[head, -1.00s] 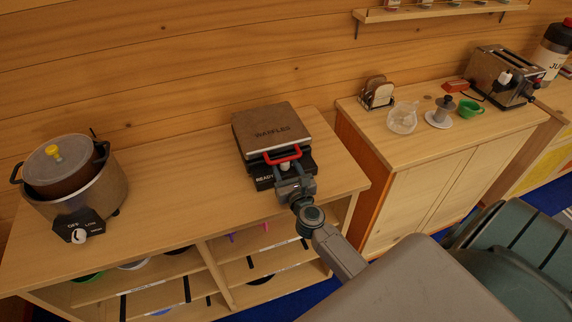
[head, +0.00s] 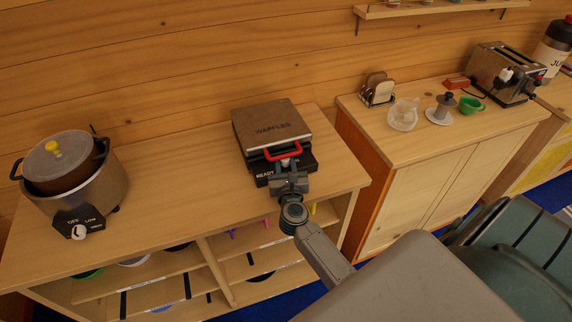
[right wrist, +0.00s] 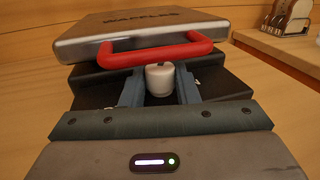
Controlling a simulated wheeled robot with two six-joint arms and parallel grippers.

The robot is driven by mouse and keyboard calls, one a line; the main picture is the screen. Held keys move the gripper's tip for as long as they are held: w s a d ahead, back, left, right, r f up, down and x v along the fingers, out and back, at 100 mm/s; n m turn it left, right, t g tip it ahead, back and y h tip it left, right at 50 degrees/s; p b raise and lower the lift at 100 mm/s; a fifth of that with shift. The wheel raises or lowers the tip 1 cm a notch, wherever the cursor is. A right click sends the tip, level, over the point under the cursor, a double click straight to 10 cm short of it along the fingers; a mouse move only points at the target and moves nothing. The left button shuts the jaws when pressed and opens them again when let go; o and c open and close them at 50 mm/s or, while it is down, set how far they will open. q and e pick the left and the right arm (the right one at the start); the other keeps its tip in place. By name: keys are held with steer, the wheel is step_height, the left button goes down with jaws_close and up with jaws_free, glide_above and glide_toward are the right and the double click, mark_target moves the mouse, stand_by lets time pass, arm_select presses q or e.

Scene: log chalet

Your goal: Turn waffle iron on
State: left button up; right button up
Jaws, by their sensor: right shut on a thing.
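The waffle iron (head: 270,127) sits closed on the wooden shelf top, with a metal lid marked WAFFLES and a red handle (head: 283,151). It also shows in the right wrist view, its lid (right wrist: 145,33) at the top. A white knob (right wrist: 160,79) stands on its dark front panel below the red handle. My right gripper (right wrist: 160,90) is shut on the knob, a finger on each side of it. In the head view my right gripper (head: 288,168) reaches the front of the iron and hides most of the panel, leaving READY readable. My left gripper is not in view.
A pot cooker (head: 70,180) with an OFF/LOW dial stands at the left of the same top. On the right cabinet are a toast rack (head: 378,90), a glass jug (head: 403,115), a green cup (head: 471,106) and a toaster (head: 503,73). The top between cooker and iron is clear.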

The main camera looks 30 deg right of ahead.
steer(key=shift+w+a+f+m+g+h+b, duration=0.1)
steer(key=shift+m+g+h+b, duration=0.3)
steer(key=shift+h, duration=0.2)
steer(key=shift+w+a+m+g+h+b, duration=0.15)
steer(key=shift+m+g+h, duration=0.15)
steer(key=shift+m+h, duration=0.25)
steer(key=shift+s+d+m+g+h, duration=0.15)
steer(key=shift+m+g+h, duration=0.15)
steer(key=shift+h, duration=0.15)
steer(key=o, duration=1)
steer(key=shift+c, duration=0.2)
